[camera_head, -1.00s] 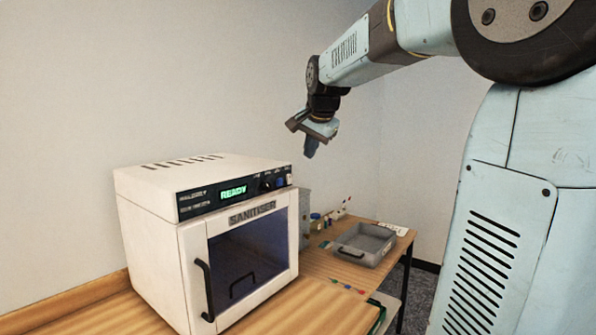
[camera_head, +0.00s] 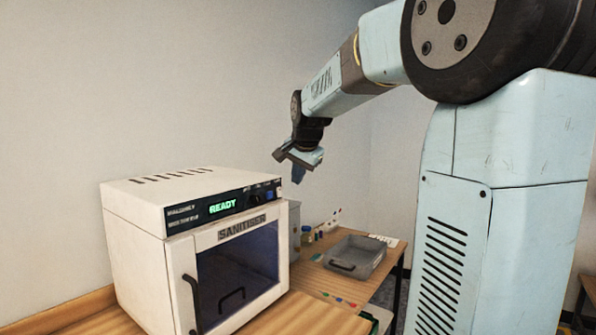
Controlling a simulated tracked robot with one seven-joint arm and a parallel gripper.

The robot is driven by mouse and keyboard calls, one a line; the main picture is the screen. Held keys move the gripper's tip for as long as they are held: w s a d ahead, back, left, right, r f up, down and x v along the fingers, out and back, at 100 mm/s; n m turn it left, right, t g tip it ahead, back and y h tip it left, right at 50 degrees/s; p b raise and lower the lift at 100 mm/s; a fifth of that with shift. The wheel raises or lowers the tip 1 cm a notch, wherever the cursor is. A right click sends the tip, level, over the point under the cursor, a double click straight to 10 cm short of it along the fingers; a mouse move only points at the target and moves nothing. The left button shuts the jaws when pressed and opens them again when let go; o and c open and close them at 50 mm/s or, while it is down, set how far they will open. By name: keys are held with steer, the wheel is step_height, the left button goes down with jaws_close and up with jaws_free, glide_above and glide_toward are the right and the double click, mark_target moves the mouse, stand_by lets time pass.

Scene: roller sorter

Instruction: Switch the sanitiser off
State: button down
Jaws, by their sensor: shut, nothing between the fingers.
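The sanitiser (camera_head: 150,200) is a white box on the wooden bench at the left. Its black control panel shows a green READY display (camera_head: 222,206), with a small knob and switches (camera_head: 262,193) at the right end of the panel. Its dark glass door (camera_head: 238,270) with a black handle is closed. My gripper (camera_head: 298,176) is shut and empty. It hangs pointing down, above and to the right of the panel's control end, apart from the sanitiser. The small controls are too small to read their positions.
A grey tray (camera_head: 356,254) sits on the wooden bench to the right, with small bottles (camera_head: 310,235) behind it. Several coloured dots (camera_head: 340,300) lie along the bench's front part. The wall stands close behind. The air above the sanitiser is clear.

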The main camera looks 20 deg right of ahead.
mark_target(279, 192)
steer(key=shift+w+a+f, duration=0.3)
steer(key=shift+w+f, duration=0.6)
steer(key=shift+w, duration=0.2)
steer(key=shift+w+a+f, duration=0.3)
steer(key=shift+w+f, duration=0.6)
steer(key=shift+w, duration=0.15)
steer(key=shift+w+a+f, duration=0.3)
steer(key=shift+w+f, duration=0.6)
steer(key=shift+w, duration=0.2)
steer(key=shift+w+a, duration=0.1)
steer(key=shift+a, duration=0.05)
